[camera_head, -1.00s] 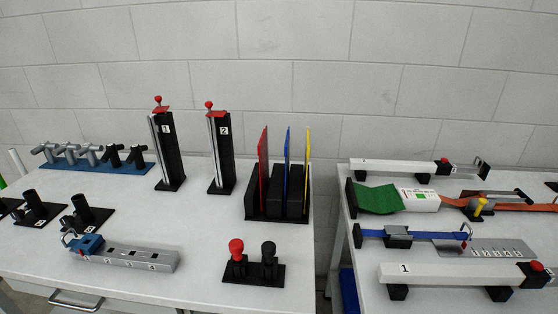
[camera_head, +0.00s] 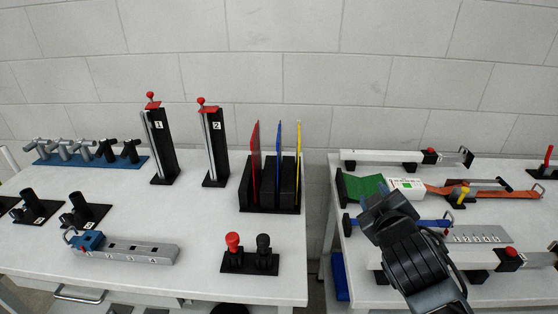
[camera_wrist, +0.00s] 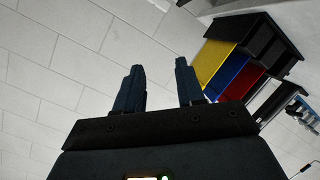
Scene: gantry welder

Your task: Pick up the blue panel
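The blue panel (camera_head: 278,150) stands upright in a black slotted rack (camera_head: 270,208) on the left table, between a red panel (camera_head: 255,160) and a yellow panel (camera_head: 299,155). In the wrist view the blue panel (camera_wrist: 229,78) shows between the yellow panel (camera_wrist: 212,62) and the red panel (camera_wrist: 247,82), beyond and to the right of the fingers. My gripper (camera_wrist: 158,82) has its two dark fingers apart with nothing between them. In the head view my arm's end (camera_head: 395,225) is over the right table, right of the rack and apart from it.
Red and black knobs (camera_head: 250,250) stand in front of the rack. Two tall black posts (camera_head: 214,150) with red tops stand left of it.

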